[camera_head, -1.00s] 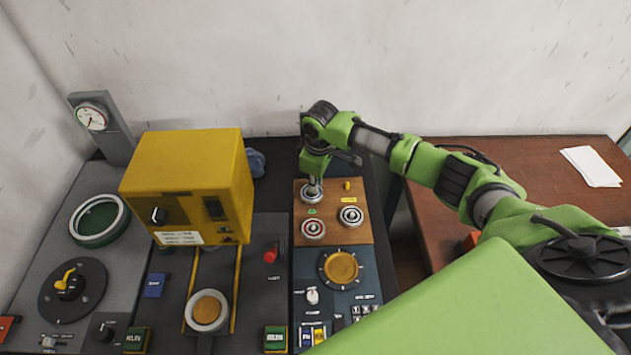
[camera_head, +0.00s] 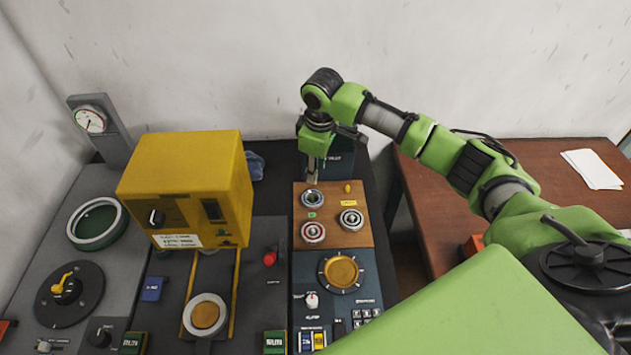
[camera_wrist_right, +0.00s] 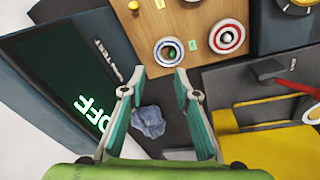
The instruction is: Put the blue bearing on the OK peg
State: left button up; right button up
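In the right wrist view the blue bearing (camera_wrist_right: 168,51) appears to sit around a peg; the label's text is too small to read. My right gripper (camera_head: 312,170) is just above and behind it. In the right wrist view my right gripper (camera_wrist_right: 161,74) is open and empty, its fingertips apart from the ring. My left gripper is not in view.
A red-marked ring (camera_head: 314,232) and a dark ring (camera_head: 351,218) lie on the board, near a bare yellow peg (camera_head: 348,188). The yellow machine (camera_head: 190,190) stands tall on the left. A dark screen (camera_wrist_right: 60,80) stands behind the board.

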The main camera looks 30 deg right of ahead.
jog(key=shift+s+r, duration=0.15)
jog(key=shift+r, duration=1)
jog(key=shift+s+r, duration=0.15)
jog(key=shift+r, duration=0.95)
jog(key=shift+s+f, duration=0.1)
